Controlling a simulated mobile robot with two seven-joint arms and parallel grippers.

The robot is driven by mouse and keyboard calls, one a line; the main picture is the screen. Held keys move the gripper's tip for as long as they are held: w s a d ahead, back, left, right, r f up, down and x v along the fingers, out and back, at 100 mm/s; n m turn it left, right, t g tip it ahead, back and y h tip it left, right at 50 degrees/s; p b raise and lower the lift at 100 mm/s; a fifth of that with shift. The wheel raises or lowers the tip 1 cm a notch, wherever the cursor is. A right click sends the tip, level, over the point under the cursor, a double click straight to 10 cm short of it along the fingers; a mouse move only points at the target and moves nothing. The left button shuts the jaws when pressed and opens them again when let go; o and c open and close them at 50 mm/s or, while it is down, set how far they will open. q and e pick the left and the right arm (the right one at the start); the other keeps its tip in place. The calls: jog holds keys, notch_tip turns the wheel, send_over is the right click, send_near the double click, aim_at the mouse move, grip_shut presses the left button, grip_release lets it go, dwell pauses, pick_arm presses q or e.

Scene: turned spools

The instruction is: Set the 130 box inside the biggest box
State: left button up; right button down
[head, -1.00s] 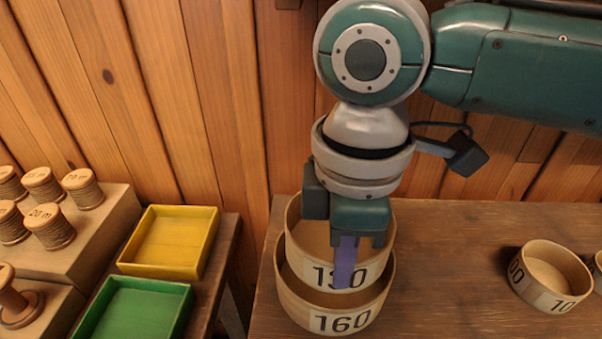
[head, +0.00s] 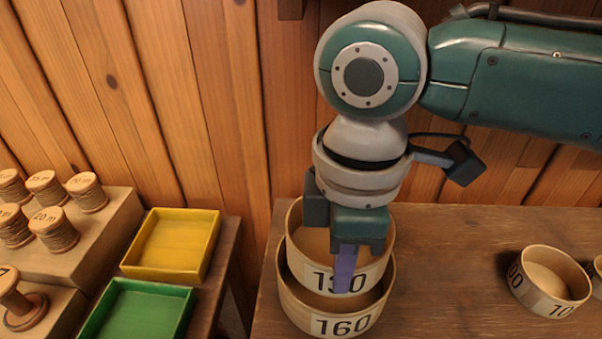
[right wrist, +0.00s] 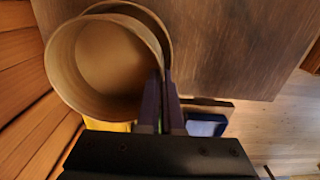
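The 130 box (head: 318,278) is a round, open, pale wooden box with a white label. It overlaps the upper part of the larger 160 box (head: 297,310), with its base over or within the 160 box's opening; I cannot tell whether it touches. My right gripper (head: 344,285) points down with its fingers shut on the 130 box's near wall. In the right wrist view, the fingers (right wrist: 163,108) pinch the wall of the 130 box (right wrist: 105,60), and part of the 160 box's wall (right wrist: 160,32) shows behind it. My left gripper is out of view.
A smaller 100 box (head: 548,280) stands at the right of the table (head: 455,270), another box (head: 597,272) cut off beside it. The table between is clear. At left are yellow (head: 172,245) and green (head: 138,310) trays and several spools (head: 57,228). A plank wall is behind.

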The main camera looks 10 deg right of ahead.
dwell(0.3)
jog(key=shift+f, duration=0.45)
jog(key=shift+f, duration=0.2)
dwell(0.4)
jog(key=shift+f, duration=0.25)
dwell(0.5)
jog(key=c, duration=0.6)
grip_release()
jog(key=shift+r+p, duration=0.1)
jog(key=shift+p, duration=0.25)
